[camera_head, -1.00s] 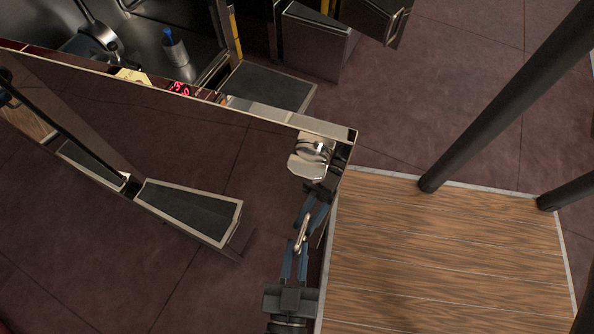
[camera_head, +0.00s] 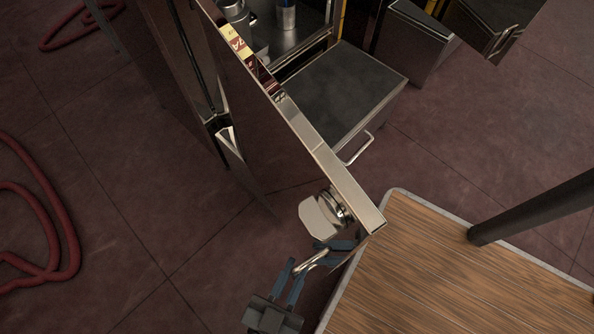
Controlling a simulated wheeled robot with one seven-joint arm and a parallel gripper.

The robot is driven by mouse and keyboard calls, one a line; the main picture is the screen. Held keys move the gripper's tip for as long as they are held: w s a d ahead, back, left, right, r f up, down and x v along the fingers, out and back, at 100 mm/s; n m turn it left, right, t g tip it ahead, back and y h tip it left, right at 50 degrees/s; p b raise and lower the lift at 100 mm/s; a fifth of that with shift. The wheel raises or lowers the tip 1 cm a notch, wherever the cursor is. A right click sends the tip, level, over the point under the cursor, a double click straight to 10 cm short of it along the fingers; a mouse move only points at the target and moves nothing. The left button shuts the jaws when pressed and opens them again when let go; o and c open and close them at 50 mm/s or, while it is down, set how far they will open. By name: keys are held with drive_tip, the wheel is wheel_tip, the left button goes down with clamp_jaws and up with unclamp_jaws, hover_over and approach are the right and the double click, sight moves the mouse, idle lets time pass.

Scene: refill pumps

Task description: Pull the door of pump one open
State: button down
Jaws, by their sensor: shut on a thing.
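The pump door (camera_head: 259,143) is a dark, mirror-like panel with a pale metal top edge. It stands ajar, running from the top middle down to the right, with the pump interior (camera_head: 294,48) showing behind it. Below the lock is a curved metal handle (camera_head: 311,261). My gripper (camera_head: 297,273), with blue fingers, is shut on the handle from below. Blue shapes beyond the handle look like its reflection in the door. The far end of the door is cut off by the frame.
A wooden-topped platform (camera_head: 450,280) with a pale rim lies close to the door's free end. A dark box with a handle (camera_head: 345,95) stands behind the door. Red hose (camera_head: 70,250) lies on the floor at left, where floor is otherwise clear.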

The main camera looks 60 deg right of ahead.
drive_tip(key=shift+w+d, duration=0.15)
drive_tip(key=shift+w, duration=0.05)
drive_tip(key=c, duration=1.3)
unclamp_jaws()
drive_tip(key=a, duration=0.5)
drive_tip(key=s+a, duration=0.1)
drive_tip(key=a, duration=0.1)
drive_tip(key=shift+a, duration=0.35)
drive_tip(key=shift+f, duration=0.1)
